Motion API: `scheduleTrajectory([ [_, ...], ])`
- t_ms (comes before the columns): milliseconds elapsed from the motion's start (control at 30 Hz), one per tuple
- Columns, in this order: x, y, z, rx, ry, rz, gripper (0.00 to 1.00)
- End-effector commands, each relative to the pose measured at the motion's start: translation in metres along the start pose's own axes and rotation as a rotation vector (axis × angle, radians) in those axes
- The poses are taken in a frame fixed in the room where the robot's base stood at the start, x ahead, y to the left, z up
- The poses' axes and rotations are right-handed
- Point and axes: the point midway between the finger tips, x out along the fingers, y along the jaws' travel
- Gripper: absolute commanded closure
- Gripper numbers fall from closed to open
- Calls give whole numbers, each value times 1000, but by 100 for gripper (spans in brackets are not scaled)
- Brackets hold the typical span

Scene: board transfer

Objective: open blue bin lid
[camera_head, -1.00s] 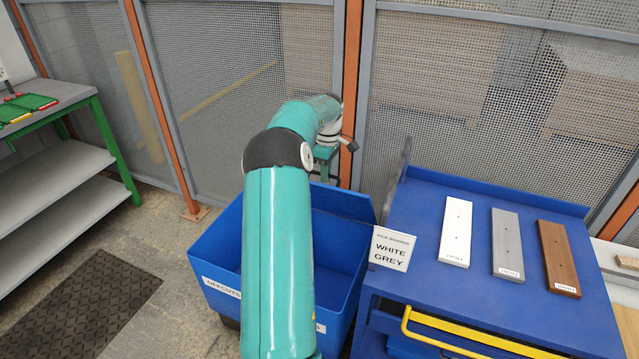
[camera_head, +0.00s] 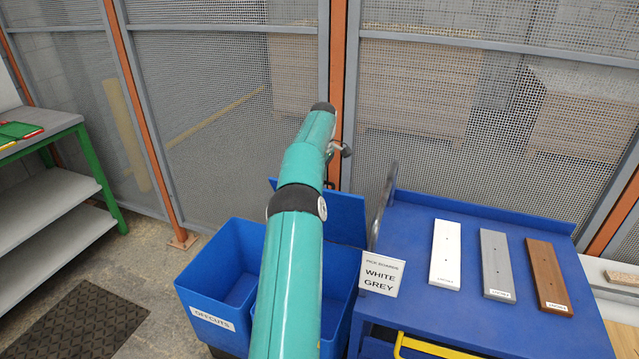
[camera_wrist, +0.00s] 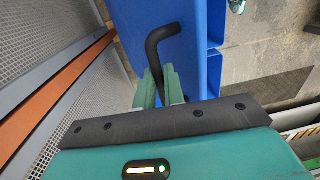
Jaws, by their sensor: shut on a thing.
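The blue bin (camera_head: 185,285), labelled OFFCUTS, stands on the floor left of the blue trolley, with its inside showing. Its blue lid (camera_head: 348,218) stands raised along the back side, partly hidden by my arm. In the wrist view, a bent black handle (camera_wrist: 161,62) stands out from the blue lid panel (camera_wrist: 188,60). My gripper (camera_wrist: 158,88) is shut on this handle, its green fingers either side of the bar. In the head view my arm hides the gripper and the middle of the bin.
The blue trolley (camera_head: 408,290) holds white (camera_head: 445,253), grey (camera_head: 498,264) and brown (camera_head: 548,275) boards. A sign reading WHITE GREY (camera_head: 381,274) is at its left edge. A mesh fence (camera_head: 430,110) rises close behind the bin.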

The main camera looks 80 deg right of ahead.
Motion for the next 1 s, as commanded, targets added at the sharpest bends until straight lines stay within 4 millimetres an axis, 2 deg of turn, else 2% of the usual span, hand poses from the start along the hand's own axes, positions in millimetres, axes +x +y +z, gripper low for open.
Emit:
scheduleTrajectory([
  [33,6,2,6,6,-9,-6,100],
  [567,5,4,6,6,-10,-7,100],
  [600,5,4,6,7,-9,-8,82],
  [667,4,4,5,6,-8,-7,70],
  [700,4,3,5,5,-7,-6,67],
  [1000,1,3,2,2,-3,-3,67],
])
